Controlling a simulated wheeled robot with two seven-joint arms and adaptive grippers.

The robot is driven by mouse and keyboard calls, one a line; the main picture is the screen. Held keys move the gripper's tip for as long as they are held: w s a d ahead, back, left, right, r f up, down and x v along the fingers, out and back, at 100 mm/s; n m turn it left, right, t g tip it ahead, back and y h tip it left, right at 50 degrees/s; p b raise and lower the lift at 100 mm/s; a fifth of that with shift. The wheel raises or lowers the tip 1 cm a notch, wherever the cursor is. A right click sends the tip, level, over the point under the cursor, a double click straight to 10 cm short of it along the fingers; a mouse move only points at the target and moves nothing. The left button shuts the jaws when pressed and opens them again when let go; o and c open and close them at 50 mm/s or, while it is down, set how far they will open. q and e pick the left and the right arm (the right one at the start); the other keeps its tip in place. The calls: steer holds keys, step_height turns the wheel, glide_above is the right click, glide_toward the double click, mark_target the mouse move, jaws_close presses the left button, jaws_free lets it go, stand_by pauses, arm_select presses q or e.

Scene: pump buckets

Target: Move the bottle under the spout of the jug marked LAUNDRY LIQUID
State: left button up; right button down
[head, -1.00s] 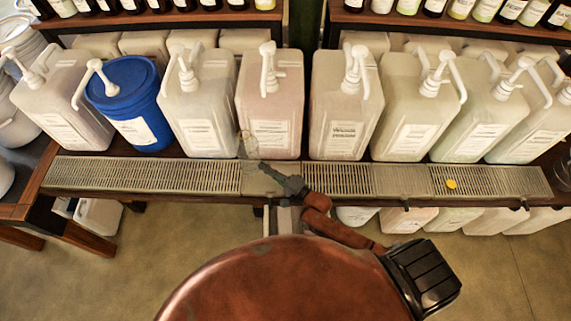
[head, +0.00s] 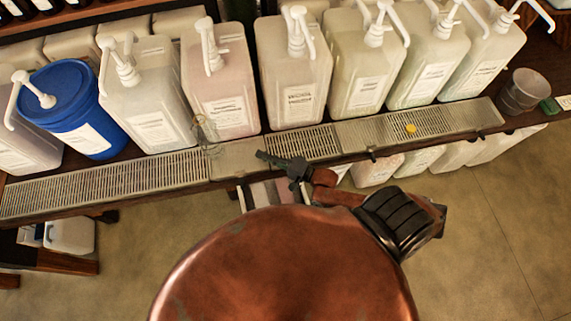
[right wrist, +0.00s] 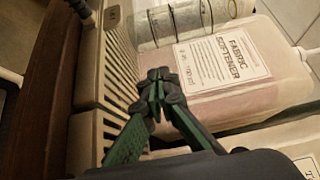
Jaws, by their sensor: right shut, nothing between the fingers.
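A clear bottle (head: 207,137) stands on the drip tray in front of the pinkish jug (head: 222,80). In the right wrist view the bottle (right wrist: 165,20) is cut by the top edge, and the pinkish jug's label (right wrist: 222,58) reads FABRIC SOFTENER. Jug labels in the head view are too small to read, so I cannot tell which is LAUNDRY LIQUID. My right gripper (head: 262,156) is shut and empty, low over the tray, to the right of the bottle and apart from it. My left gripper is not in view.
A slatted metal drip tray (head: 130,185) runs along the counter front. Several pump jugs and a blue tub (head: 70,100) stand behind it. A yellow disc (head: 410,128) lies on the tray at right. A grey bucket (head: 523,92) and green block (head: 549,105) are at far right.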

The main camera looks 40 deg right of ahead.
steer(key=v, duration=0.9)
steer(key=shift+n+g+y, duration=0.4)
steer(key=shift+n+y, duration=0.1)
steer(key=shift+y, duration=0.1)
steer(key=w, duration=0.4)
steer(key=w+a+r+b, duration=0.1)
steer(key=w, duration=0.2)
steer(key=w+r+b, duration=0.1)
steer(key=w, duration=0.3)
steer(key=shift+w+a+r, duration=0.15)
steer(key=shift+w+a, duration=0.1)
steer(key=shift+w, duration=0.15)
steer(key=x, duration=1)
steer(key=shift+b, duration=0.4)
steer(key=a, duration=0.2)
steer(key=shift+w+a, duration=0.1)
steer(key=shift+a, duration=0.15)
steer(key=shift+w+a, duration=0.15)
steer(key=shift+a, duration=0.45)
steer(key=shift+a, duration=0.1)
